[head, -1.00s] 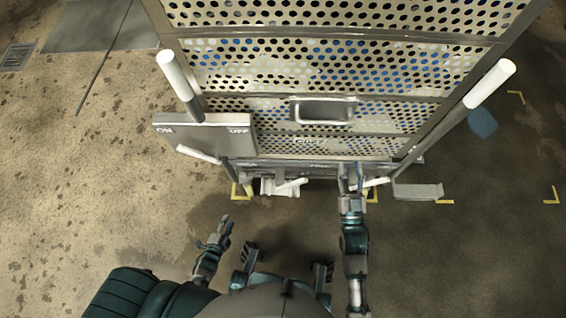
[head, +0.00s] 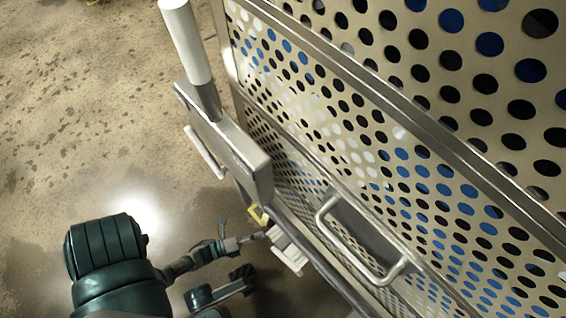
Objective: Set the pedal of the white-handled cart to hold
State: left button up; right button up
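The cart fills the right side of the head view, a perforated metal panel (head: 420,95) with a white upright handle (head: 190,40) at its left edge. A grey plate (head: 228,145) sits below that handle, its lettering unreadable from here. A pale, pedal-like part (head: 289,252) shows low at the cart's base, partly hidden by the cart; its setting cannot be told. My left gripper (head: 252,238) is low at the cart's base, just left of the pale part. Whether they touch, and whether its fingers are open, is unclear. My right gripper is out of view.
A metal loop handle (head: 365,245) juts out from the cart's panel. A short white bar (head: 205,152) sticks out beside the grey plate. The stained floor (head: 85,130) at left is clear.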

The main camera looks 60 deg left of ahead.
aim_at(280, 230)
pick_arm(q)
jog(key=w, duration=0.2)
jog(key=w+d+b, duration=0.1)
jog(key=w, duration=0.2)
jog(key=w+d, duration=0.1)
jog(key=w, duration=0.1)
jog(key=shift+w+f, duration=0.25)
jog(key=shift+w, duration=0.05)
jog(key=shift+w+a, duration=0.3)
jog(key=shift+w, duration=0.15)
jog(key=shift+d, duration=0.25)
grip_shut()
